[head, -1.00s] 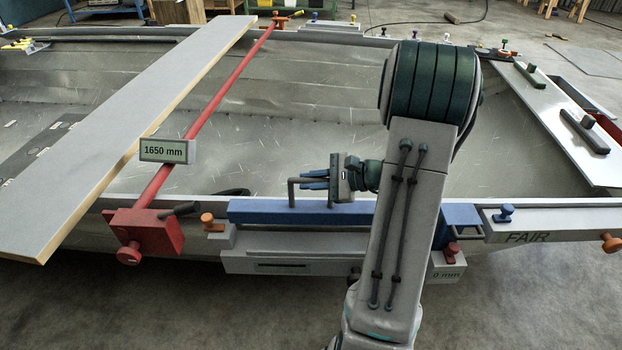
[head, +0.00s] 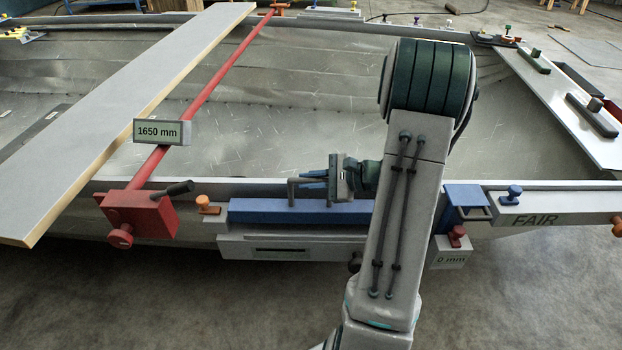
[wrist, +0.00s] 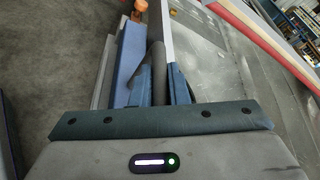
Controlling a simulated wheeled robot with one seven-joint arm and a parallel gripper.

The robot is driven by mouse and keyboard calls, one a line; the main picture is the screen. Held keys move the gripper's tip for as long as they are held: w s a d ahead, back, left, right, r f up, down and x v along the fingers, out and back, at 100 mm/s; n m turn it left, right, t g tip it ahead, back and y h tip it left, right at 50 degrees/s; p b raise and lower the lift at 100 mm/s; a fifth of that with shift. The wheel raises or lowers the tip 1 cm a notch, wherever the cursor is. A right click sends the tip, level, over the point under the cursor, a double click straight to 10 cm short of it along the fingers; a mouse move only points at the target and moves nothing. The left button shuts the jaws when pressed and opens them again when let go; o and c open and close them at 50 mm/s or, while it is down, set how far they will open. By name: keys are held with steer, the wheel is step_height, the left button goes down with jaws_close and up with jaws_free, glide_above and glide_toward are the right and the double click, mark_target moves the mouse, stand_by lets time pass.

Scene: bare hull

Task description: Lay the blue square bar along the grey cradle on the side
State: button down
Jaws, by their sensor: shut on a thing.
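The blue square bar (head: 300,212) lies lengthwise along the near side of the hull in the head view, roughly level. A grey bent handle stands on its top. My gripper (head: 313,183) is shut on this handle, above the bar. The wrist view shows the bar (wrist: 128,62) left of my gripper (wrist: 162,92), with the grey handle between its blue fingers. The grey cradle (head: 300,250) runs along the hull side just below and in front of the bar, parallel to it. Whether the bar touches the cradle cannot be told. My arm hides the bar's right end.
A red clamp block (head: 140,216) with a red rod stands left of the bar, near an orange knob (head: 207,205). A blue block (head: 464,200) and the FAIR rail (head: 560,218) stand at right. A grey plank (head: 110,115) crosses the hull at left.

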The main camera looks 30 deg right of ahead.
steer(key=shift+f+b, duration=1.5)
steer(key=shift+f, duration=0.55)
steer(key=c, duration=1.3)
jaws_free()
